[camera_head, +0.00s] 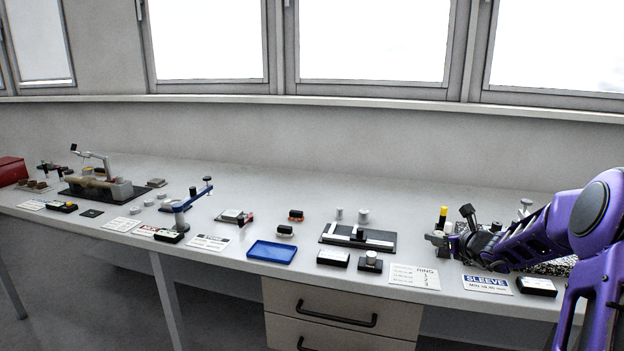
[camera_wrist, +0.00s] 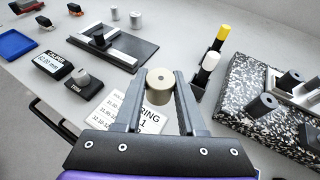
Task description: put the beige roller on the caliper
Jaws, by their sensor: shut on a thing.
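My gripper (camera_wrist: 160,98) is shut on the beige roller (camera_wrist: 160,80), which stands upright between the two fingers with its holed end face toward the wrist camera. In the head view my gripper (camera_head: 443,243) is over the right part of the bench, and I cannot make out the roller there. The caliper (camera_head: 358,237) is a dark plate with a pale bar and a black slider, left of my gripper. It also shows in the wrist view (camera_wrist: 128,50), at upper left, apart from the held roller.
Two grey rollers (camera_wrist: 136,19) stand behind the caliper. A black readout box (camera_wrist: 52,65) and a small dark block with a knob (camera_wrist: 82,80) are in front. Yellow- and white-capped markers (camera_wrist: 210,62) and a speckled slab (camera_wrist: 235,85) stand right of my gripper. A blue tray (camera_head: 272,252) lies left.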

